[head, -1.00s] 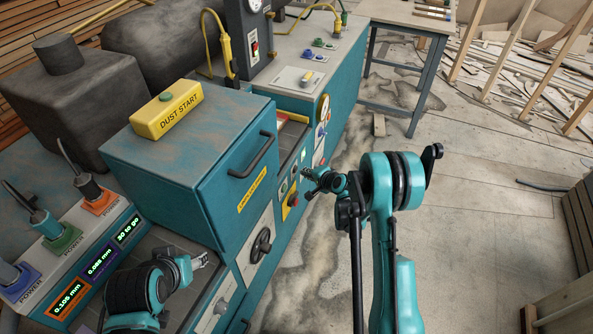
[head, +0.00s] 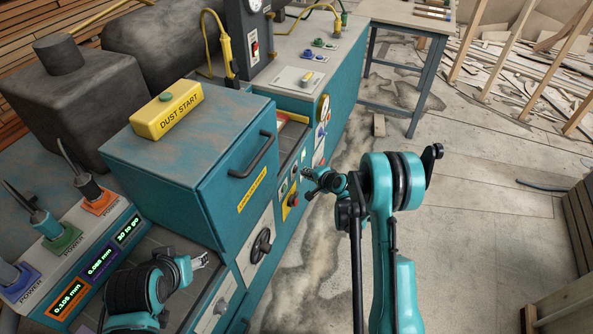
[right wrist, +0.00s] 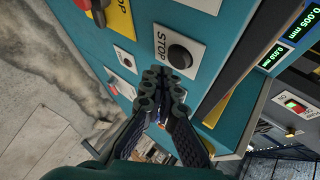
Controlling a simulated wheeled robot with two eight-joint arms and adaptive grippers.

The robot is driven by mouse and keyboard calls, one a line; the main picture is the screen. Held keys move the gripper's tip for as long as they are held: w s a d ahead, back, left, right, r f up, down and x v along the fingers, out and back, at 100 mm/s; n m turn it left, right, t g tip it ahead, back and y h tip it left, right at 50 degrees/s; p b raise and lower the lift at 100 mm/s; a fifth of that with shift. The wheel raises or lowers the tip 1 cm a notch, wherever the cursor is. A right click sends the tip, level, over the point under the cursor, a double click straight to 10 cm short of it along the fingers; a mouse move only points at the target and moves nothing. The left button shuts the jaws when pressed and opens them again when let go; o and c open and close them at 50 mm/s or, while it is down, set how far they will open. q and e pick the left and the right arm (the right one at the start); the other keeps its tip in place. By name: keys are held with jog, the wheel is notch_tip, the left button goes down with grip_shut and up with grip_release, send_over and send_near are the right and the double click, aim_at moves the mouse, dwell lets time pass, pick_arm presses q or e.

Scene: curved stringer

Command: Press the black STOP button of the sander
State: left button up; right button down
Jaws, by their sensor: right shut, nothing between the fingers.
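The black STOP button (right wrist: 180,56) sits on a white plate marked STOP on the sander's teal panel, in the right wrist view. My right gripper (right wrist: 160,76) is shut and empty, its fingertips just below the button in that picture. They overlap the lower edge of its plate, and I cannot tell whether they touch it. In the head view, my right gripper (head: 308,173) is close to the front panel of the sander (head: 330,115), where the button is too small to make out surely. My left gripper (head: 202,260) is at the lower left, its fingers too small to judge.
A red mushroom button (right wrist: 116,16) on yellow and other small buttons (right wrist: 125,60) share the panel. A yellow DUST START box (head: 168,112) tops the teal cabinet, which has a dark handle (head: 253,155). A handwheel (head: 261,245) is below. The floor (head: 480,230) at right is open.

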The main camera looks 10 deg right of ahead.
jog(key=shift+w+a, duration=0.1)
jog(key=shift+a, duration=0.05)
jog(key=shift+w+a, duration=0.15)
jog(key=shift+a, duration=0.05)
jog(key=shift+w+a, duration=0.25)
jog(key=shift+a, duration=0.1)
dwell(1.0)
jog(key=shift+d, duration=0.1)
jog(key=shift+s+d, duration=0.5)
jog(key=shift+d, duration=0.1)
jog(key=s+d, duration=0.1)
jog(key=d, duration=0.1)
jog(key=s+d, duration=0.1)
jog(key=d, duration=0.1)
jog(key=shift+s, duration=0.4)
jog(key=shift+r, duration=0.1)
dwell(0.9)
